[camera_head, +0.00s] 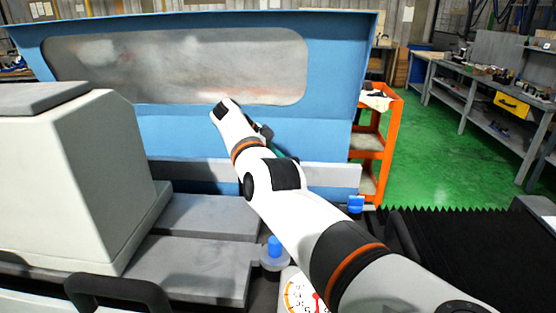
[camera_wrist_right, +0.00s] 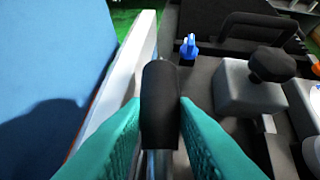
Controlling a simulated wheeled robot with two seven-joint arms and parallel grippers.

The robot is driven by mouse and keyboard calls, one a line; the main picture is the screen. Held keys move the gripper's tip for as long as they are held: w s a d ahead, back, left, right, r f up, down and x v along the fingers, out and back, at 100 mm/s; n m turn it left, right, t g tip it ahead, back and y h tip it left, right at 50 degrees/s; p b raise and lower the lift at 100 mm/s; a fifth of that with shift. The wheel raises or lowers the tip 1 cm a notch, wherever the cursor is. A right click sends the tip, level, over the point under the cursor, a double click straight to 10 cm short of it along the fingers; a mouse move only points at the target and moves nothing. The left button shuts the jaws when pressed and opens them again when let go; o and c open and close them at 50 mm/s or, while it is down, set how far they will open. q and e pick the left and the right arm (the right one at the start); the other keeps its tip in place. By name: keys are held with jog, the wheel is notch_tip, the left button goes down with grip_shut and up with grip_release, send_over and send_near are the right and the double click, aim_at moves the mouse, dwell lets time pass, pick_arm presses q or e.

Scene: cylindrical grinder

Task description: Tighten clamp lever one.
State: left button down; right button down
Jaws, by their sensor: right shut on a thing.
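A black cylindrical grip, apparently the handle of a clamp lever (camera_wrist_right: 160,82), stands between the green fingers of my right gripper (camera_wrist_right: 160,112) in the right wrist view. The fingers press on it from both sides, and a shiny metal part shows below it. In the head view my right arm crosses the middle of the picture and hides the lever. Only a bit of green finger (camera_head: 280,153) shows behind the wrist there. My left gripper is in neither view.
A blue machine guard with a window (camera_head: 335,55) stands behind. A white-grey housing (camera_head: 70,180) is at left. A blue knob (camera_head: 274,246) and a dial (camera_head: 297,293) lie near the arm. The wrist view shows a black knob (camera_wrist_right: 271,64) on a grey block, right of the gripper.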

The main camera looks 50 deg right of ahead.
jog(key=shift+s+a+f, duration=0.1)
jog(key=shift+a, duration=0.05)
dwell(0.6)
jog(key=c, duration=1.3)
grip_release()
jog(key=shift+o, duration=0.7)
